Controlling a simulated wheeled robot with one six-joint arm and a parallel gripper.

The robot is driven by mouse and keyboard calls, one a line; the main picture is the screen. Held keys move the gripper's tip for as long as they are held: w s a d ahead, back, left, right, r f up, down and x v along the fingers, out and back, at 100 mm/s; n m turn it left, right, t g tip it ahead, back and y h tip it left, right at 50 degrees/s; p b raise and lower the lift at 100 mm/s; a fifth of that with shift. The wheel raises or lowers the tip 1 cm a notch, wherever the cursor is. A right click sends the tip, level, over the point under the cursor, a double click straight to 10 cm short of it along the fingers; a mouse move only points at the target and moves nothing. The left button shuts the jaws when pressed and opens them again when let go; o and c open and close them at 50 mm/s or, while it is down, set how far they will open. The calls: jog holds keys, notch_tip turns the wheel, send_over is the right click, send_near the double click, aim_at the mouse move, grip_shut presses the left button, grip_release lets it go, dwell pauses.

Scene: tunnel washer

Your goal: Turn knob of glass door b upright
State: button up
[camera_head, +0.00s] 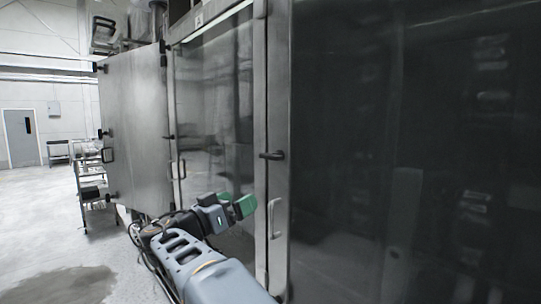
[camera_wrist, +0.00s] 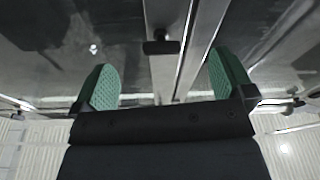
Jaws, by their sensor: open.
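A black knob (camera_head: 272,155) sits on the metal frame between two glass doors and lies sideways, not upright. One is the left glass door (camera_head: 215,95); the other is the large dark right glass door (camera_head: 400,120). A small mark stands above the left one, but I read no "b" on either. My gripper (camera_head: 237,203) with green fingertips is below and left of this knob, apart from it. In the wrist view, a black knob (camera_wrist: 162,46) shows ahead, between the green fingers of my open gripper (camera_wrist: 160,62). Nothing is held.
A pale pull handle (camera_head: 275,218) stands out from the frame below the knob. Another small black knob (camera_head: 168,137) and handle (camera_head: 178,169) are further left. A metal door panel (camera_head: 133,125) juts out at left.

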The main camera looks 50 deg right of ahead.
aim_at(270, 155)
jog(key=d+r+m+p, duration=0.1)
jog(key=d+r+p, duration=0.1)
jog(key=d+r, duration=0.1)
jog(key=d+r+h+p, duration=0.1)
jog(key=d+r+p, duration=0.1)
jog(key=d+r, duration=0.1)
jog(key=d+r+m+g+h+p, duration=0.1)
jog(key=d+r+p, duration=0.2)
jog(key=d, duration=0.2)
jog(key=shift+d+r+m, duration=0.2)
jog(key=shift+d+m, duration=0.05)
jog(key=shift+m, duration=0.05)
jog(key=shift+d, duration=0.5)
jog(key=c, duration=0.9)
